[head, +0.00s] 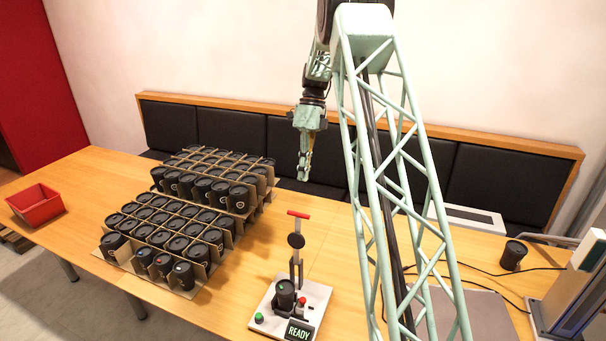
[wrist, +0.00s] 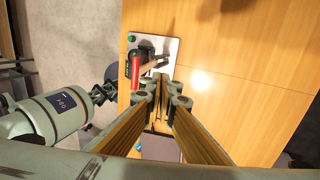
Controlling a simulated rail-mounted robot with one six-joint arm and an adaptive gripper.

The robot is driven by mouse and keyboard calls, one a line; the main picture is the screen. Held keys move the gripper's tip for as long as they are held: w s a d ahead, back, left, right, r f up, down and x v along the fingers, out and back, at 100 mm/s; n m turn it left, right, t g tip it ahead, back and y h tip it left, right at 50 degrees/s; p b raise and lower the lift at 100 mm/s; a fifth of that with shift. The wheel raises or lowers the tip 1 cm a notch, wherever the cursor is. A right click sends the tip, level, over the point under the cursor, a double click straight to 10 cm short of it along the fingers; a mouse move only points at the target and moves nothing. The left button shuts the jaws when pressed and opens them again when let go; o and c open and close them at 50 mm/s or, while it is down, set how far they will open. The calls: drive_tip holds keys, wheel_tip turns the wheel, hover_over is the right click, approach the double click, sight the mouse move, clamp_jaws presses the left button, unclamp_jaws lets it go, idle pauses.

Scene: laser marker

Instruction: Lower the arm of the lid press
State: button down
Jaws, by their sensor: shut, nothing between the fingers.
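The lid press (head: 313,303) stands on the table with a pale base plate and an upright post. Its arm (head: 296,268) points up, with a red handle (head: 298,214) at the top and a black round pad (head: 296,240) below it. A black cup (head: 285,294) sits on the base near the post. My gripper (head: 303,176) hangs pointing down, shut and empty, above the red handle in the picture and apart from it. In the wrist view, the red handle (wrist: 136,70) shows just beyond and left of my fingertips (wrist: 163,100).
Cardboard trays of black cups (head: 165,225) fill the table left of the press. A red bin (head: 36,204) is at the far left. A single black cup (head: 513,256) and a machine (head: 570,300) with cables are at the right. A padded bench (head: 235,135) runs behind.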

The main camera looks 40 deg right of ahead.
drive_tip(key=s+a+f+p, duration=0.1)
drive_tip(key=s+a+f, duration=0.2)
drive_tip(key=a+f, duration=0.2)
drive_tip(key=shift+x, duration=1.5)
drive_tip(key=shift+s, duration=0.25)
drive_tip(key=shift+s+a+r+b, duration=0.1)
drive_tip(key=shift+s+a+b, duration=0.05)
drive_tip(key=shift+a+b, duration=0.2)
